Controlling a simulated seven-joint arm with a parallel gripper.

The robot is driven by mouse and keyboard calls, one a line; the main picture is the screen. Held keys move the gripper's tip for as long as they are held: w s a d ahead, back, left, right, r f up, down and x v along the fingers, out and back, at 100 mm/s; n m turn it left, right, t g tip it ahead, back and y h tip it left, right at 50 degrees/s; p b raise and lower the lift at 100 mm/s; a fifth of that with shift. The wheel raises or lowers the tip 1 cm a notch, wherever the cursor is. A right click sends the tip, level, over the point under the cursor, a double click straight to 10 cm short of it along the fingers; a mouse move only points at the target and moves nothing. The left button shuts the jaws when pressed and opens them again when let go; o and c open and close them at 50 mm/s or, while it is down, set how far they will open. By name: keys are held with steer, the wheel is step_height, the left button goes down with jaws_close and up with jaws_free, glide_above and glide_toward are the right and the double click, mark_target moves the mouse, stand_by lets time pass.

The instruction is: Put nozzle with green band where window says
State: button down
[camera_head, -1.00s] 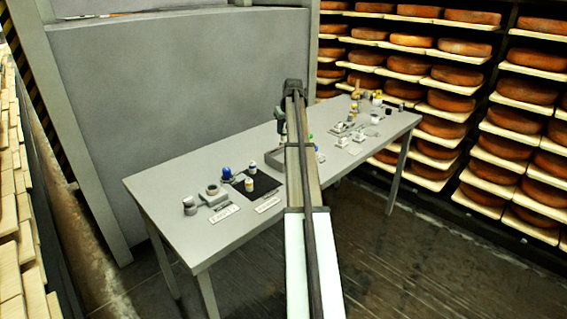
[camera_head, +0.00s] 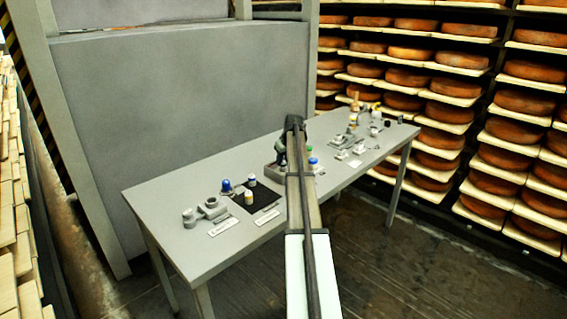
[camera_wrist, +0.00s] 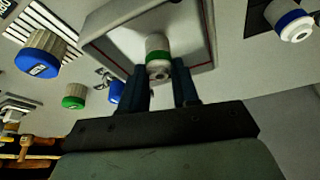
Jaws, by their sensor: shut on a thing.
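My gripper (camera_wrist: 160,85) is shut on a pale nozzle with a green band (camera_wrist: 158,48); the nozzle sits between the dark fingertips. Behind it in the wrist view is a shallow grey tray (camera_wrist: 110,20) with a thin red line inside its rim. I cannot tell whether the nozzle touches the tray floor. I cannot make out a window with readable text.
A blue-capped piece (camera_wrist: 42,55), a green-ringed piece (camera_wrist: 75,97) and a blue piece (camera_wrist: 116,92) stand beside the tray. A white piece with a blue band (camera_wrist: 290,20) is at upper right. A black mat (camera_head: 268,195) and label cards (camera_head: 222,227) lie on the table's left.

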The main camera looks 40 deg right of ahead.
steer(key=shift+f, duration=0.65)
steer(key=shift+f, duration=0.15)
steer(key=c, duration=0.8)
jaws_free()
steer(key=v, duration=1.2)
steer(key=shift+s, duration=0.1)
